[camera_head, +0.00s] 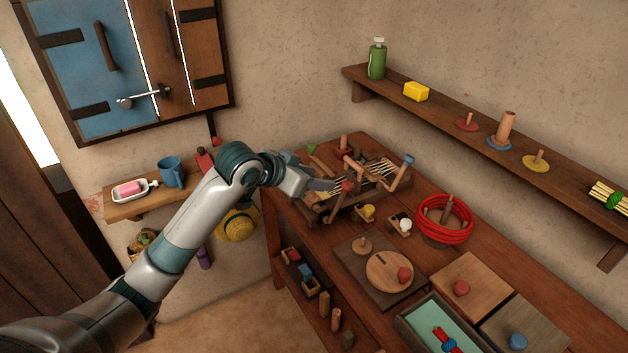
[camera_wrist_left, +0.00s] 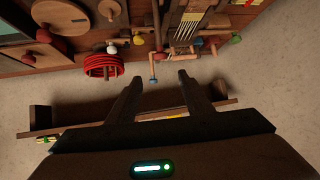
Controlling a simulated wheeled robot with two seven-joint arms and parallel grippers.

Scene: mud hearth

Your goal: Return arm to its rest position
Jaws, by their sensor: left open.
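My left arm comes in from the left in the head view. Its left gripper (camera_head: 318,190) is over the near left end of the wooden table (camera_head: 497,263), by a wooden rack with thin metal tines (camera_head: 376,173). In the left wrist view the two fingers of the left gripper (camera_wrist_left: 157,82) stand apart with nothing between them. The rack also shows there (camera_wrist_left: 186,30), beyond the fingertips. I cannot tell from the head view whether the fingers touch the rack. My right gripper is in neither view.
A red coil (camera_head: 444,219) stands right of the rack, and boards with knobs lie nearer. A wall shelf (camera_head: 470,128) holds a green bottle (camera_head: 377,60) and a yellow block (camera_head: 416,91). A small shelf (camera_head: 130,207) with a blue mug (camera_head: 171,172) is behind my left arm.

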